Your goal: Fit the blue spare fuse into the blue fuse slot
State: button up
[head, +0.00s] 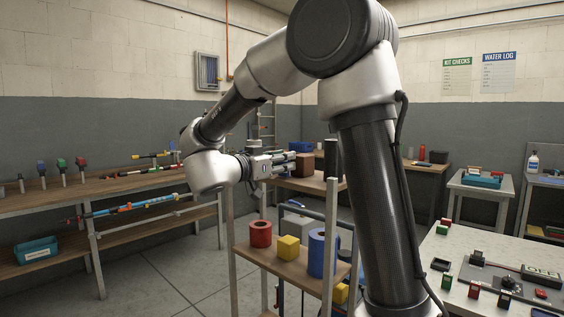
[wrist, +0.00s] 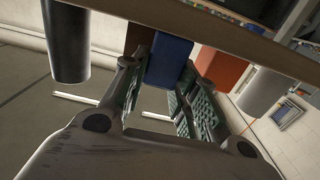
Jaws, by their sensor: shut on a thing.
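My gripper (head: 292,159) is stretched out over the cart near the middle of the head view. In the wrist view its green-padded fingers (wrist: 163,85) are closed on a blue block (wrist: 168,62), which I take as the blue spare fuse. The fuse sits between the fingertips, its far end meeting the line of a wooden edge. I cannot pick out the blue fuse slot. The white table (head: 430,285) at lower right holds small red, green and black blocks and a grey panel (head: 480,275).
The cart's lower shelf (head: 262,263) holds a red cylinder (head: 261,234), a yellow block (head: 288,248) and a blue roll (head: 317,252). A blue box (head: 300,146) and a brown box (head: 318,162) are near my gripper. A workbench (head: 130,190) stands left. Floor between is clear.

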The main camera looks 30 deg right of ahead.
jog(key=shift+f, duration=0.1)
jog(key=o, duration=0.8)
